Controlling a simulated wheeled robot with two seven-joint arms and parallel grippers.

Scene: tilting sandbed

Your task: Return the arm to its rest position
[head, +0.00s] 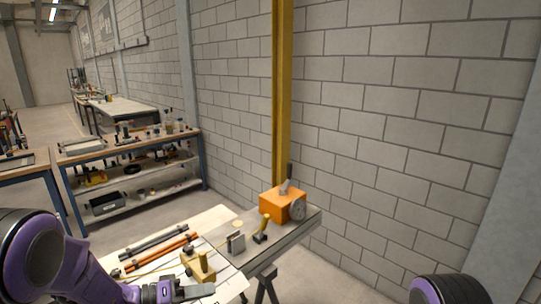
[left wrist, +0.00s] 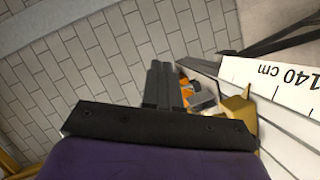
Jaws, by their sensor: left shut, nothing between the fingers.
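My left arm enters the head view from the bottom left, and its gripper (head: 205,290) is at the front of the workbench (head: 226,219). In the left wrist view the two dark fingers (left wrist: 158,82) are together, with nothing between them. A yellow tool (head: 198,267) is close behind the gripper in the head view. A yellow piece also shows right of the fingers in the left wrist view (left wrist: 240,112). Only a rounded purple and black part of my right arm shows at the bottom right of the head view; its gripper is out of view.
An orange box-shaped machine (head: 283,204) stands at the bench's far right end, beside a yellow post (head: 282,90). Orange and dark rods (head: 160,252) lie on the left. A white measuring strip (left wrist: 275,83) is near the fingers. A block wall (head: 400,130) is behind.

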